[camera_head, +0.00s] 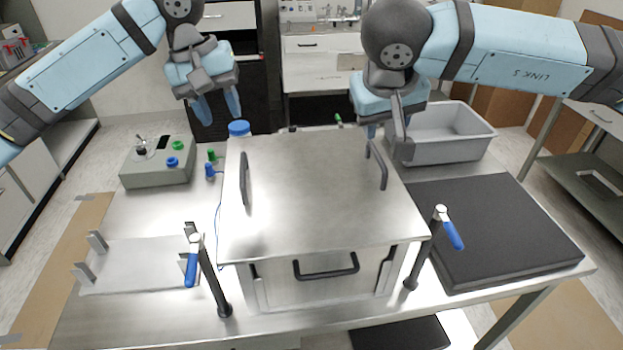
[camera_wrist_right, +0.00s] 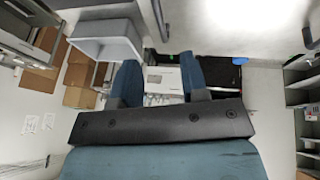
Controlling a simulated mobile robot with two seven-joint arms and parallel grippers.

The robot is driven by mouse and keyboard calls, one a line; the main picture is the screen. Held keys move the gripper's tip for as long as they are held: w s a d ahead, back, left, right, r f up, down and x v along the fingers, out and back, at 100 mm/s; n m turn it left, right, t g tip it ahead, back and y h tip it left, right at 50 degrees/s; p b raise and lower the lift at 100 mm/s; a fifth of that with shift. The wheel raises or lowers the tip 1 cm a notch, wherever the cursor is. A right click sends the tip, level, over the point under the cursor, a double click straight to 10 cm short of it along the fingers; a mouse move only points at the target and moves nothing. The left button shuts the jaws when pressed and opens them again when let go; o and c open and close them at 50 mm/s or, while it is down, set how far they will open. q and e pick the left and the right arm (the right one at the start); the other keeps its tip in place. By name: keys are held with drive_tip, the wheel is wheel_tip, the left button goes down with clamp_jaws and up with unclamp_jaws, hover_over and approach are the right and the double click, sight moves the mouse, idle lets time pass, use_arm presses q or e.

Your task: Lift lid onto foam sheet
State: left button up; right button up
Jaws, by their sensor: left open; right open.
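The lid (camera_head: 310,190) is a flat metal plate lying on the box-shaped chamber (camera_head: 320,285). It has a dark upright handle on its left side (camera_head: 244,178) and another on its right side (camera_head: 378,165). The foam sheet (camera_head: 500,230) is a thick dark slab lying flat on the table right of the chamber. My left gripper (camera_head: 218,108) is open and empty, above and behind the left handle. My right gripper (camera_head: 386,138) is open, close above the right handle; contact cannot be told. Its fingers also show in the right wrist view (camera_wrist_right: 160,82), with nothing between them.
Two clamps with blue grips stand at the chamber's front left (camera_head: 205,270) and front right (camera_head: 435,245). A grey bin (camera_head: 450,140) is behind the foam. A control box (camera_head: 158,165) and a metal bracket plate (camera_head: 135,265) are at the left.

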sight(242, 162)
use_arm(q)
drive_tip(key=f, duration=0.4)
drive_tip(key=d+f, duration=0.1)
drive_tip(key=f, duration=0.2)
drive_tip(key=d+f, duration=0.1)
drive_tip(key=f, duration=0.3)
drive_tip(key=shift+d+f, duration=0.2)
drive_tip(key=shift+f, duration=0.15)
use_arm(e)
drive_tip(key=x, duration=1.2)
use_arm(q)
clamp_jaws()
use_arm(e)
clamp_jaws()
drive_tip(key=shift+r, duration=0.15)
